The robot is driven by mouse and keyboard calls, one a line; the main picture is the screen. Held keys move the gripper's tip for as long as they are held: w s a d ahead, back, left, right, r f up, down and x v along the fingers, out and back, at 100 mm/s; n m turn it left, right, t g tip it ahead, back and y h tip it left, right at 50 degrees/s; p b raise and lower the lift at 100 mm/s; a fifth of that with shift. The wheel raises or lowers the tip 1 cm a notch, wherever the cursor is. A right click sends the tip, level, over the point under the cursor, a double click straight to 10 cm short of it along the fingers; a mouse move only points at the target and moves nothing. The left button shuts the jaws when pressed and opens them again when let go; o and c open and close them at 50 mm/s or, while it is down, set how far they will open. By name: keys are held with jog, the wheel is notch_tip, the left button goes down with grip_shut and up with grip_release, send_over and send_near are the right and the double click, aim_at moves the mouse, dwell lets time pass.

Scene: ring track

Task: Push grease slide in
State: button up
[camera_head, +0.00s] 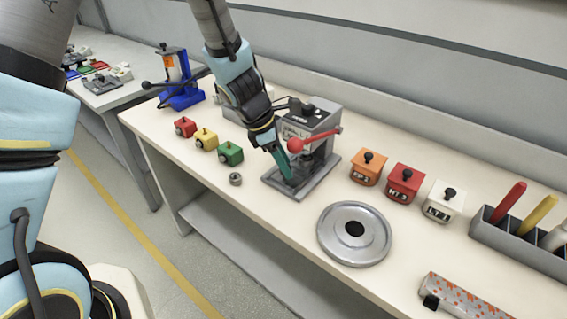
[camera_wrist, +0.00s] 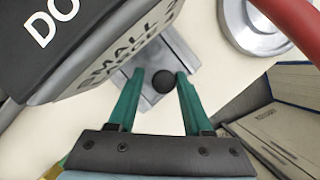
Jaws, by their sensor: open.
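A grey machine (camera_head: 312,122) with a red-knobbed lever (camera_head: 318,139) stands on a grey base (camera_head: 322,176) on the bench. In the wrist view, a round black knob (camera_wrist: 163,81) shows above a grey plate (camera_wrist: 178,48), apparently the grease slide. My gripper (camera_head: 284,170) points down at the machine's front, over the base. Its teal fingers are open in the wrist view (camera_wrist: 158,75), one on each side of the knob in the picture. I cannot tell whether either finger touches it. In the head view, my gripper hides the knob.
A round grey disc (camera_head: 335,245) lies to the right. Orange (camera_head: 368,168), red (camera_head: 404,186) and white (camera_head: 443,203) blocks stand behind it. Red, yellow and green (camera_head: 231,153) blocks and a small metal ring (camera_head: 235,179) are left. A blue press (camera_head: 180,85) stands further left.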

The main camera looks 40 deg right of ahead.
jog(key=shift+o, duration=1.1)
jog(key=v, duration=1)
jog(key=shift+a+r, duration=0.15)
jog(key=shift+r, duration=0.2)
jog(key=w+a+r+m+t+y, duration=0.1)
jog(key=w+a+m, duration=0.25)
jog(key=a, duration=0.65)
jog(key=w+a+m+t+y, duration=0.1)
jog(key=w+a+m, duration=0.3)
jog(key=a, duration=0.6)
jog(key=a+r+m+t+y, duration=0.1)
jog(key=a+m, duration=0.4)
jog(key=a, duration=1.1)
jog(key=shift+s+a+m+t+y, duration=0.3)
jog(key=shift+a+m+t+y, duration=0.05)
jog(key=shift+t+y, duration=0.05)
jog(key=shift+r, duration=0.15)
